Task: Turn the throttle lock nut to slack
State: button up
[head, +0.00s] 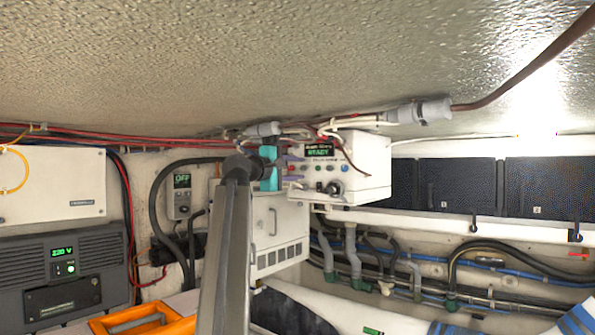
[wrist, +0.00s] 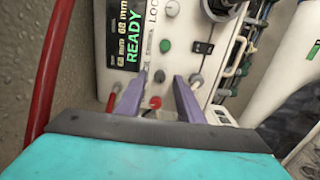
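My gripper (wrist: 160,90) shows in the wrist view as two purple fingers spread apart, with nothing held between them. They point at a white control box (wrist: 130,45) with a green "READY" display (wrist: 143,42). A red button (wrist: 155,102) and a small grey knob (wrist: 160,76) appear between the fingers. A green button (wrist: 165,46) and a dark round fitting (wrist: 222,6) sit farther along the panel. Lettering beginning "LOC" is partly cut off. I cannot tell which fitting is the throttle lock nut. In the head view my teal gripper (head: 287,167) is just left of the box (head: 365,168).
A red cable (wrist: 55,70) runs along the left of the wrist view. In the head view, cables and a grey connector (head: 418,112) hang close under the low ceiling. A white vented cabinet (head: 280,232) is below the box; an orange frame (head: 140,322) lies lower left.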

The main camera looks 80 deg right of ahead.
jog(key=b+v, duration=0.4)
jog(key=v, duration=0.8)
jog(key=shift+w+a, duration=0.25)
jog(key=shift+a, duration=0.1)
